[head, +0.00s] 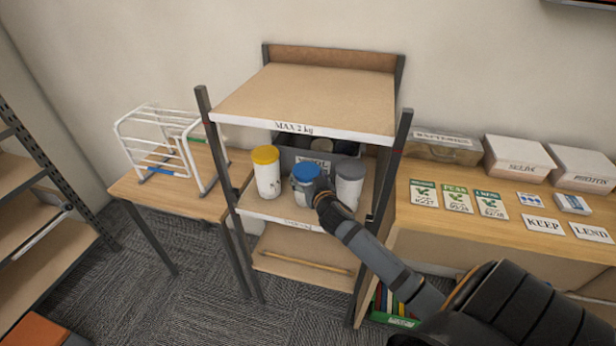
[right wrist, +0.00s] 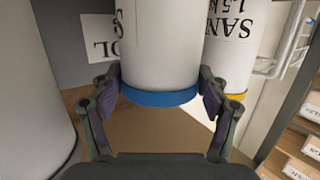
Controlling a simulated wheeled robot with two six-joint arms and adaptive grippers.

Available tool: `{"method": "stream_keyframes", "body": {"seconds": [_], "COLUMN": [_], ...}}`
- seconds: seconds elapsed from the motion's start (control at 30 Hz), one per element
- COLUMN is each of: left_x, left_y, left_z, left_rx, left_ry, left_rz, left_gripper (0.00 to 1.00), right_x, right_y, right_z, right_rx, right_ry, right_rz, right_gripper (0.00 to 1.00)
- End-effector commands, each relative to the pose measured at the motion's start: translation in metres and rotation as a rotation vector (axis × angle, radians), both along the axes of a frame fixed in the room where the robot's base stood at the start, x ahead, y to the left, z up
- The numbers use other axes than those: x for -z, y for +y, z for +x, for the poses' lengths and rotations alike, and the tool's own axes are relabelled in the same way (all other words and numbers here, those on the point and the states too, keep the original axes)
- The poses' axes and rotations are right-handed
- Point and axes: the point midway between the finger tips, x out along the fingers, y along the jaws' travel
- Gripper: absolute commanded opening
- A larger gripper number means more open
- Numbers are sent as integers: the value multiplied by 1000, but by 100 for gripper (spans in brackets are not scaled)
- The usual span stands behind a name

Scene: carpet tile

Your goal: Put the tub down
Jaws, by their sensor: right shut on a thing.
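A white tub with a blue lid (head: 306,173) is at the middle shelf (head: 265,211) of the rack, between a tub with a yellow lid (head: 267,174) and a tub with a grey lid (head: 349,184). My right gripper (head: 318,190) is shut on the blue-lidded tub, which stands upright. In the right wrist view the fingers (right wrist: 163,98) press on both sides of the tub (right wrist: 160,50) near its blue lid; the picture is upside down there. I cannot tell whether its base touches the shelf. My left gripper is not in view.
A grey bin (head: 289,156) stands behind the tubs. The top board (head: 310,95), marked MAX 2 kg, overhangs them and is empty. Rack posts (head: 393,165) flank the shelf. A wire rack (head: 158,143) sits on the left table; boxes (head: 516,158) and cards line the right one.

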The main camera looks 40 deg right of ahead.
Motion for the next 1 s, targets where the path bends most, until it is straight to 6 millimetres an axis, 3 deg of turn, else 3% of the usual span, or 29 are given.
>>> {"method": "stream_keyframes", "body": {"seconds": [0.27, 0.3, 0.33, 0.73, 1.0], "left_x": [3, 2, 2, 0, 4], "left_y": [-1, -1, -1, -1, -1], "left_z": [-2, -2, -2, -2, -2], "left_rx": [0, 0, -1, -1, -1], "left_ry": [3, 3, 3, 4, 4], "left_rz": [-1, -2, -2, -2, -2], "left_gripper": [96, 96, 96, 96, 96], "right_x": [-1, 1, 1, -2, -12], "right_y": [1, 0, 0, 0, 17], "right_z": [1, 0, 0, -3, -59], "right_rx": [-2, 0, 0, 0, -5], "right_ry": [-8, -1, -1, 1, 3], "right_rz": [-3, -1, -1, -2, -7], "right_gripper": [12, 79, 83, 85, 85]}}
